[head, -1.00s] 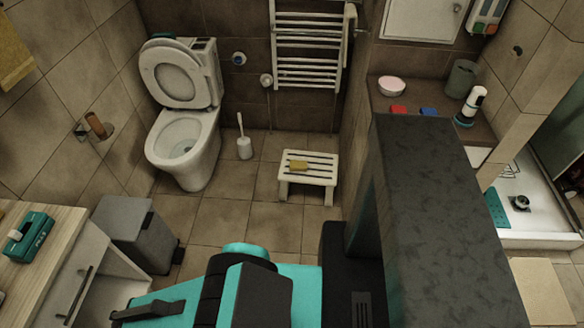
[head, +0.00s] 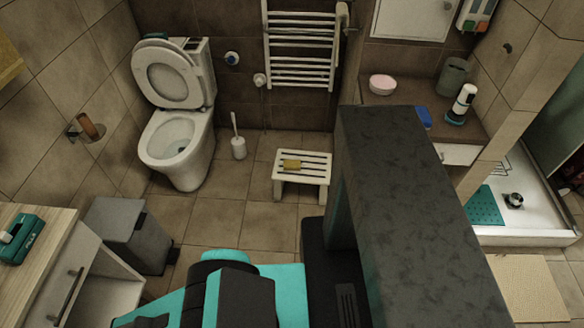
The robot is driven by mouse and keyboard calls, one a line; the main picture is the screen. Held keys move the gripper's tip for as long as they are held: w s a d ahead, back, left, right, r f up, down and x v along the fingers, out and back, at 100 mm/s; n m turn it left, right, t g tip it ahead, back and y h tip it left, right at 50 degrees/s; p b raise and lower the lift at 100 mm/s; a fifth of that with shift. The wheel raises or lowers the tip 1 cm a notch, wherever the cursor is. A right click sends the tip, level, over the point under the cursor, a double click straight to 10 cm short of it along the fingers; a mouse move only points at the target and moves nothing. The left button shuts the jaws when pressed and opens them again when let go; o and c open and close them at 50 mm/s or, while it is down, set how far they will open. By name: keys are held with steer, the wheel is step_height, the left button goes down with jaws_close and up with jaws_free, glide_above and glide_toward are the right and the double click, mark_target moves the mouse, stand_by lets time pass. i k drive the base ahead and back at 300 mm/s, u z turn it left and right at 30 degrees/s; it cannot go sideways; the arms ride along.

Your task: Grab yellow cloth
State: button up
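Another yellowish hanging piece (head: 9,60) shows at the left edge on the wall, cut off by the frame. My teal and black arm shows at the bottom, but my gripper is not in view.
A toilet (head: 178,140) with raised lid and a toilet brush (head: 238,148) stand left of the stool. A grey bin (head: 128,235) stands front left. A blue piece (head: 424,117) and pink bowl (head: 382,84) sit on the ledge. Tiled floor before the stool is clear.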

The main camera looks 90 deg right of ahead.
mark_target(288, 165)
steer(key=u, duration=0.1)
steer(key=k, duration=0.95)
steer(key=z, duration=0.4)
